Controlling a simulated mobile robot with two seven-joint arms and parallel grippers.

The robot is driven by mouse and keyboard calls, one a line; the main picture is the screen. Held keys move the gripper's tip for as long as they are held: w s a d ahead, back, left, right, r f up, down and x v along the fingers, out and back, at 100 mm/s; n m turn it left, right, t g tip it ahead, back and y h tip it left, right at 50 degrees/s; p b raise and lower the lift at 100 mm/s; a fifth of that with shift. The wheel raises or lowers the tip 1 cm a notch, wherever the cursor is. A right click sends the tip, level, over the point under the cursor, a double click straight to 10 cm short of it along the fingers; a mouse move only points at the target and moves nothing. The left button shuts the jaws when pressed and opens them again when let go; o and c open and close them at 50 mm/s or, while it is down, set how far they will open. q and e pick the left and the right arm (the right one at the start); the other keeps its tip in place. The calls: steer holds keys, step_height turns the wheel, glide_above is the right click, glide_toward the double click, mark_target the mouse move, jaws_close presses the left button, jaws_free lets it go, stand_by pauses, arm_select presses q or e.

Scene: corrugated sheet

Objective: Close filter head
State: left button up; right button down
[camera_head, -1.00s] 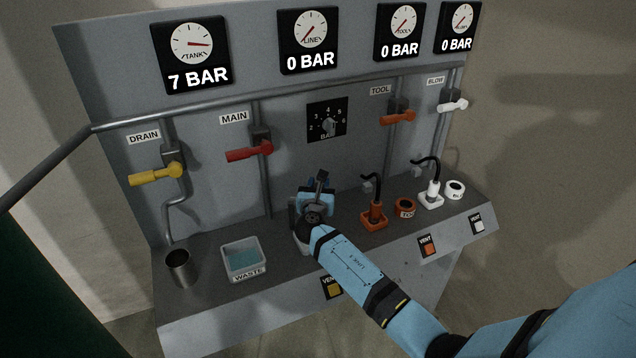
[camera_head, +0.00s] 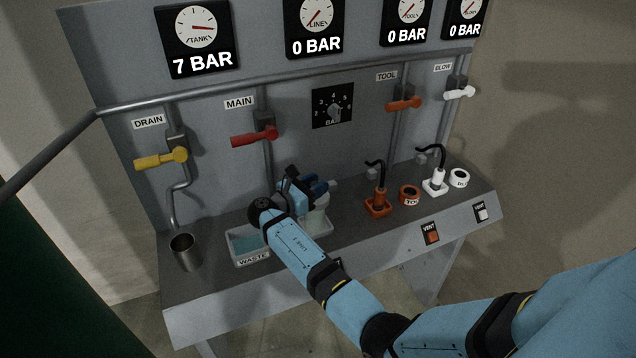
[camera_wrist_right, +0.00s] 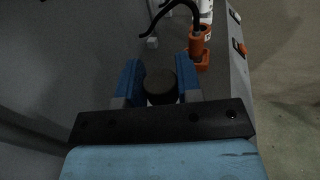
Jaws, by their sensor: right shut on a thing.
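My right gripper (camera_head: 318,188) is over the console, just right of the waste tray. Its blue fingers also show in the wrist view (camera_wrist_right: 160,88), one on each side of a dark-topped pale cylinder (camera_wrist_right: 160,84), and they are shut on it. In the head view a pale, cloudy cylinder (camera_head: 316,216) shows under the fingers, over or in a light tray (camera_head: 322,233). My arm and hand hide part of it. I cannot make out a separate filter head or whether it is closed. My left gripper is not in view.
The waste tray (camera_head: 236,246) with bluish liquid is partly behind my right arm. A metal cup (camera_head: 186,252) stands at left. An orange tool fitting (camera_head: 378,203), an orange ring (camera_head: 409,195) and a white fitting (camera_head: 436,183) stand at right. The main valve (camera_head: 254,136) is above.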

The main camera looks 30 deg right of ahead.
steer(key=c, duration=0.8)
jaws_free()
steer(key=shift+a, duration=0.15)
steer(key=a, duration=0.4)
steer(key=s+a+b, duration=0.1)
steer(key=a, duration=0.4)
steer(key=a+b, duration=0.1)
steer(key=a, duration=0.3)
steer(key=shift+s+a, duration=0.2)
steer(key=shift+a, duration=0.1)
